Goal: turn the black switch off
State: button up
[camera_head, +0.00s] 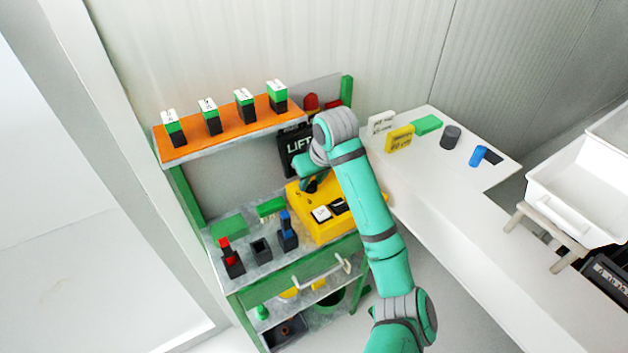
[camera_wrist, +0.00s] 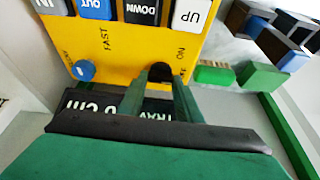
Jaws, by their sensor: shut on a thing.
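The yellow control box (camera_head: 337,231) stands on the bench in the head view, and its face (camera_wrist: 120,62) fills the upper wrist view. The black switch (camera_wrist: 160,71) is on this face, beside the word ON; part of the other label is covered. My gripper (camera_wrist: 166,84) is shut on the black switch, with one green finger on each side of it. In the head view my gripper (camera_head: 313,184) is over the back of the box, and my arm hides most of it and the switch.
A blue knob (camera_wrist: 83,70) sits by FAST, near a row of push buttons (camera_wrist: 142,11). A black LIFT sign (camera_head: 294,150) stands behind the box. Red and blue blocks (camera_head: 287,232) stand left of it. A shelf (camera_head: 235,130) overhangs the bench. A white table (camera_head: 440,185) lies right.

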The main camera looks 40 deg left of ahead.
jog(key=shift+s+a, duration=0.1)
jog(key=o, duration=0.8)
jog(key=shift+c, duration=0.2)
jog(key=shift+r, duration=0.2)
jog(key=v, duration=1)
jog(key=shift+d+r, duration=0.2)
jog(key=shift+d, duration=0.05)
